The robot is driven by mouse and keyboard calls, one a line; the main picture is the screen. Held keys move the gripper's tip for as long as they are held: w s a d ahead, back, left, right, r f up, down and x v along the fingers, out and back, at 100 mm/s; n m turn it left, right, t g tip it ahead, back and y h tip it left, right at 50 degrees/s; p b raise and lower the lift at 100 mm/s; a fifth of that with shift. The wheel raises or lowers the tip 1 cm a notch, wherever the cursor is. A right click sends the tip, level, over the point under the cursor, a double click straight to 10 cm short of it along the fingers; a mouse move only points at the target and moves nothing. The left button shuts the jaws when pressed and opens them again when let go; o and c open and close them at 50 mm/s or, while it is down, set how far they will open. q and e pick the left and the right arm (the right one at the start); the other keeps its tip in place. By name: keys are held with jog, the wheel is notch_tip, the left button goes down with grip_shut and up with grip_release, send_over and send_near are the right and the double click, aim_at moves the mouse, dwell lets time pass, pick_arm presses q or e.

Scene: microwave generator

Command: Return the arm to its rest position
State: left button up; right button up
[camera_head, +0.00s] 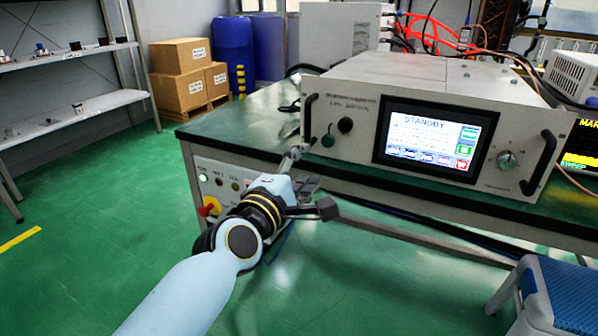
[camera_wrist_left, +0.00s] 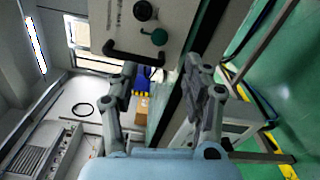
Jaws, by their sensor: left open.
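My left arm reaches in from the bottom left of the head view. Its left gripper (camera_head: 311,182) is open and empty, in front of the table's front edge and just below the left part of the generator's front panel. The microwave generator (camera_head: 360,148) is a grey box on the green table (camera_head: 235,125); its screen (camera_head: 432,138) reads STANDBY. In the left wrist view the two fingers (camera_wrist_left: 166,85) stand apart with nothing between them. The generator's panel (camera_wrist_left: 178,20), with a black handle, a black knob and a green knob, lies beyond the fingertips. My right gripper is not in view.
A panel with a red-and-yellow switch (camera_head: 209,207) sits below the table's left end, close to my gripper. A blue stool (camera_head: 565,295) is at the bottom right. Shelves (camera_head: 75,110) and cardboard boxes (camera_head: 183,75) stand at the left. The green floor at left is clear.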

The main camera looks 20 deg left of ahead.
pick_arm(q)
jog(key=shift+s, duration=0.9)
jog(key=s+a+f+m+g, duration=0.1)
jog(key=s+f+m+g, duration=0.2)
jog(key=s+f, duration=0.65)
jog(key=s+a+f+m+g, duration=0.25)
jog(key=s+f+g, duration=0.2)
jog(key=f, duration=1.05)
jog(key=s+a+f+m+g, duration=0.1)
jog(key=s+f+m+g, duration=0.15)
jog(key=s+f, duration=0.8)
jog(key=s+a+f+m+g, duration=0.2)
jog(key=s+f+m, duration=0.2)
jog(key=s, duration=0.5)
jog(key=s+a+f+m+g+y, duration=0.1)
jog(key=s+a+f+m+g, duration=0.1)
jog(key=s+f, duration=0.4)
jog(key=s+a+f+m+g, duration=0.1)
jog(key=s+f+m+g, duration=0.2)
jog(key=s, duration=1.1)
jog(key=f+m, duration=0.1)
jog(key=m, duration=0.2)
jog(key=shift+a+f+g+y, duration=0.3)
jog(key=shift+a+f, duration=0.1)
